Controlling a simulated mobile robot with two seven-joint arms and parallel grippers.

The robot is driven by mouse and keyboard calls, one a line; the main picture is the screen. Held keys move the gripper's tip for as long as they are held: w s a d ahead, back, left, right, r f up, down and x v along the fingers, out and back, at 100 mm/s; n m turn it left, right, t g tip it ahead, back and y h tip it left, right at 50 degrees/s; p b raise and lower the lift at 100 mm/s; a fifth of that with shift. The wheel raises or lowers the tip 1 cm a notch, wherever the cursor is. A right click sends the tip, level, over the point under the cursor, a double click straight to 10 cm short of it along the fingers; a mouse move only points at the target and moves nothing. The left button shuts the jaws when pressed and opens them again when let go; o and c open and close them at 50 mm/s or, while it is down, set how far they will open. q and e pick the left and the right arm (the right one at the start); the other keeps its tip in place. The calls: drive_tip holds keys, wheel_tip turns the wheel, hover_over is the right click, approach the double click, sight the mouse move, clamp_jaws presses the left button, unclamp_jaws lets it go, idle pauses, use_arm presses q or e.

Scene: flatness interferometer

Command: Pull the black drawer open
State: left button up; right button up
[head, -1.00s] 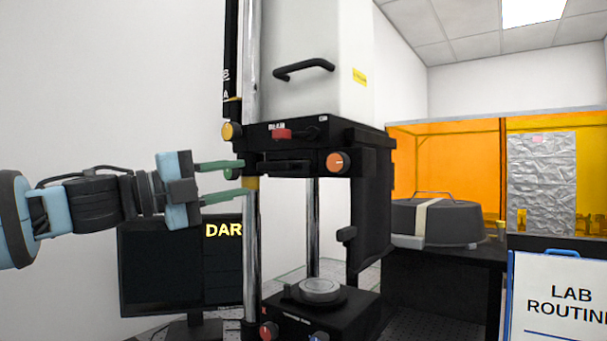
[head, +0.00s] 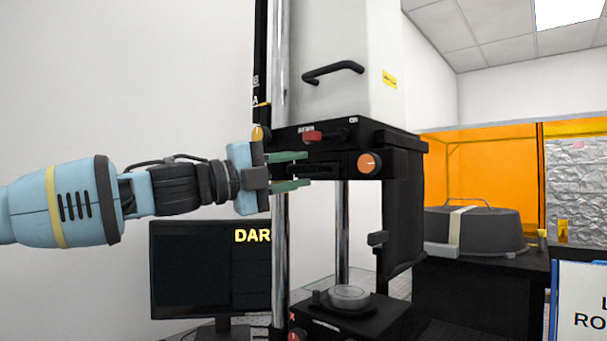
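The black drawer (head: 335,170) is a small dark front on the black head of the interferometer, just below a red knob and left of an orange knob. It looks shut. My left gripper (head: 309,169) comes in from the left with two green fingers, one above the other and apart. The fingertips overlap the left part of the drawer front in the head view, one near its top and one near its bottom. I cannot tell whether they touch it. The gripper partly hides the drawer's left end. My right gripper is not in view.
A red knob (head: 312,136) and an orange knob (head: 370,163) sit close to the drawer. A chrome post (head: 280,240) stands behind my fingers. A monitor (head: 205,270) is below my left arm. The round stage (head: 349,295) stands lower, with free space above it.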

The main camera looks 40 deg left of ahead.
use_arm(q)
drive_tip(key=shift+x, duration=0.95)
drive_tip(key=shift+s, duration=0.1)
clamp_jaws()
